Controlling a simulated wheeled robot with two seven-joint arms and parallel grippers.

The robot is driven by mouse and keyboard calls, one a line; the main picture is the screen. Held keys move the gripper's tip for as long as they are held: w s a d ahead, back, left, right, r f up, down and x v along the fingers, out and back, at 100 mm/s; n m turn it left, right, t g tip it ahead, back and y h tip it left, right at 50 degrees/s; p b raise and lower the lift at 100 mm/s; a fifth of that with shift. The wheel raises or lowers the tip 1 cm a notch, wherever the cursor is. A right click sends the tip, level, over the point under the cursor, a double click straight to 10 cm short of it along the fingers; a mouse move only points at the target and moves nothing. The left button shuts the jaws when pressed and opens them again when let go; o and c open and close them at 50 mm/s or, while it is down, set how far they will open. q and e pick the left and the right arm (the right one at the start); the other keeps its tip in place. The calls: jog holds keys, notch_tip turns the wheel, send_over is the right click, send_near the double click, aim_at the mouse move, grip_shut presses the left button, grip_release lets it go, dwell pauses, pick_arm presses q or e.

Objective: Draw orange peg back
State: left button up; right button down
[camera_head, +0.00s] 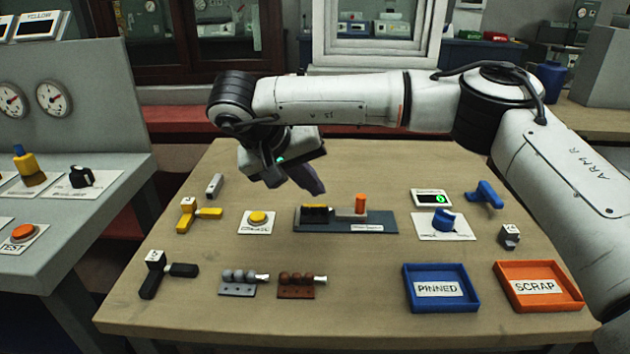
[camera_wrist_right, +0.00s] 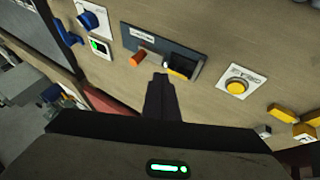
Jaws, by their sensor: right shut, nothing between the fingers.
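The orange peg (camera_head: 361,203) stands upright on a small grey block at the right part of a dark blue-grey base (camera_head: 378,222). In the right wrist view the orange peg (camera_wrist_right: 138,58) shows left of the fingertips. My left gripper is in neither view.
A yellow button (camera_head: 258,217) is left of the base. A blue knob (camera_head: 443,219), a green-lit display (camera_head: 432,198) and a blue handle (camera_head: 486,194) are right. A blue PINNED tray (camera_head: 440,307) and an orange SCRAP tray (camera_head: 558,302) stand at the front right.

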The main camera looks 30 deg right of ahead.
send_over(324, 225)
notch_tip(324, 225, down, 5)
jog(key=shift+s+r, duration=0.1)
jog(key=d, duration=0.1)
jog(key=s+d, duration=0.1)
jog(key=d, duration=0.1)
jog(key=shift+d, duration=0.1)
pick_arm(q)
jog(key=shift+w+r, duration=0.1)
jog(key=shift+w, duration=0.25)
pick_arm(e)
jog(key=shift+s+d+f, duration=0.1)
jog(key=shift+d+f, duration=0.1)
jog(key=shift+d, duration=0.2)
